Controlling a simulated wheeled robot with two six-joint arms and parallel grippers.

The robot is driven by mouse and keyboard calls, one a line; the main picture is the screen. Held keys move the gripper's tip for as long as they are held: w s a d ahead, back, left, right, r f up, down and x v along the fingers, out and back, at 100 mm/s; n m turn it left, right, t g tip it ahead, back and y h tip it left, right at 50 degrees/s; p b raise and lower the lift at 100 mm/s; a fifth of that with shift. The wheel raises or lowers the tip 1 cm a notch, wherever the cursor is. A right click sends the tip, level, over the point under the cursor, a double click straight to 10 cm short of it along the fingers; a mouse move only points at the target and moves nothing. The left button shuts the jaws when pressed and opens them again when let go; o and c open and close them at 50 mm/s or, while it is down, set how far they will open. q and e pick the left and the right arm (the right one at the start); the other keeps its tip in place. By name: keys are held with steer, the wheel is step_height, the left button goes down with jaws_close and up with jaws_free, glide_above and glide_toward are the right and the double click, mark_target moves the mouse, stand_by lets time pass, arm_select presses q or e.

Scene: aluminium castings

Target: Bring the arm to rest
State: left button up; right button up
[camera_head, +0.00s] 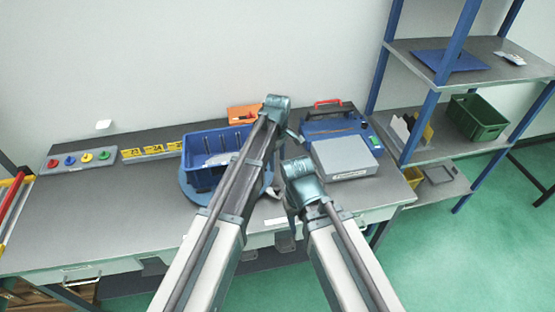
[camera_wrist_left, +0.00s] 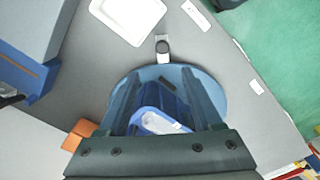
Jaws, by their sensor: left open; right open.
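My left gripper (camera_head: 284,118) is the higher one, above the table at the back; its fingertips are hard to make out in the head view. In the left wrist view its two dark fingers (camera_wrist_left: 159,76) stand apart, with nothing gripped between them. A blue bin (camera_head: 201,180), also in the left wrist view (camera_wrist_left: 172,97), stands on a blue round plate (camera_head: 187,192) (camera_wrist_left: 215,97). A pale piece (camera_wrist_left: 160,123) shows in the bin, below the fingers. My right gripper (camera_head: 297,180) is lower, near the table's front edge; its fingers are mostly hidden. Its jaws are open.
A grey box (camera_head: 345,157) and a blue case (camera_head: 330,128) stand to the right. An orange bin (camera_head: 240,113) is at the back. Yellow number blocks (camera_head: 150,152) and a board with coloured knobs (camera_head: 83,158) lie left. A shelf rack (camera_head: 405,95) stands right of the table.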

stand_by(0.3)
arm_select(q)
steer(key=s+a+m, duration=1.2)
steer(key=s+a, duration=0.4)
steer(key=s, duration=0.3)
steer(key=s+d+f+m+y+b, duration=0.1)
steer(key=s+d+f+m+b, duration=0.2)
steer(key=s+d+f+b, duration=0.3)
steer(key=d+f+b, duration=0.2)
steer(key=d, duration=0.3)
steer(key=shift+f+m, duration=0.25)
steer(key=shift+m, duration=0.05)
